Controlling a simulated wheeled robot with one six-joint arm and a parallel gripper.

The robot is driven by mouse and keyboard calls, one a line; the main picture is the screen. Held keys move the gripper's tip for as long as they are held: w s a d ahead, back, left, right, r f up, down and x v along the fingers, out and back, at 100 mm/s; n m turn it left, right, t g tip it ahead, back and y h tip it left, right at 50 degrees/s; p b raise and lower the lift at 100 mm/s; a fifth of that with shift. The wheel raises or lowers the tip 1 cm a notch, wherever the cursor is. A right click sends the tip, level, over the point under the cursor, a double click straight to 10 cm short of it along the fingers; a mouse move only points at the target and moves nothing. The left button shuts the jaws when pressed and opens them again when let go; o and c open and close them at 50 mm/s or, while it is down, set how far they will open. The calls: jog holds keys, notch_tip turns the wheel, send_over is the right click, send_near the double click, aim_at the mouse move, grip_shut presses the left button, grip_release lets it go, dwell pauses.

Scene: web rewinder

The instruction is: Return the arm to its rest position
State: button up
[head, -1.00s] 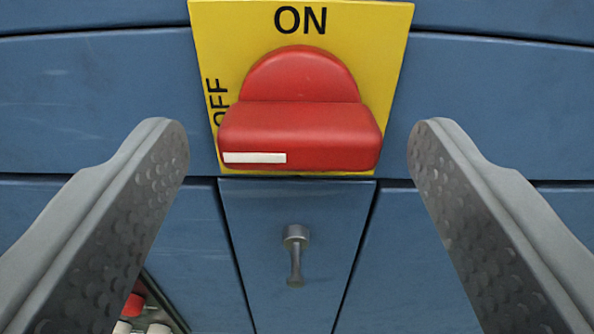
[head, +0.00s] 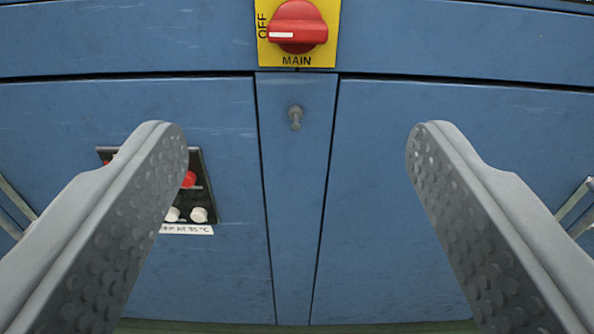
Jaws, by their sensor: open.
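My gripper (head: 290,140) is open and empty, with its two grey dimpled fingers wide apart at the left and right of the head view. Ahead of it and higher in the picture is a red rotary switch (head: 298,28) on a yellow plate (head: 297,60) marked OFF and MAIN. The white mark on the red handle is at its left end, towards OFF. The fingers do not touch the switch. The top of the plate is cut off by the picture's edge.
Blue cabinet panels (head: 400,130) fill the view. A dark control panel (head: 205,188) with red and white buttons is partly behind the left finger. A metal handle (head: 573,203) shows at the right edge.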

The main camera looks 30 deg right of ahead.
jog(key=shift+s, duration=0.1)
dwell(0.4)
jog(key=s+d+r+n+t+y, duration=0.1)
jog(key=s+d+r+y, duration=0.15)
jog(key=s+r, duration=0.45)
jog(key=s+d+r+n+t+y, duration=0.1)
jog(key=s+r+y, duration=0.25)
jog(key=r, duration=0.75)
jog(key=s+d+r+n+t+y, duration=0.1)
jog(key=s+d+r+y, duration=0.1)
jog(key=s+r, duration=0.5)
jog(key=s+d+r+n, duration=0.1)
jog(key=s+r, duration=0.3)
jog(key=s, duration=0.9)
jog(key=s+d+r+n+g+y, duration=0.1)
jog(key=s+d+r, duration=0.2)
jog(key=s, duration=1)
jog(key=shift+s+d+r+n, duration=0.3)
jog(key=shift+d+r+n, duration=0.1)
jog(key=shift+d, duration=0.25)
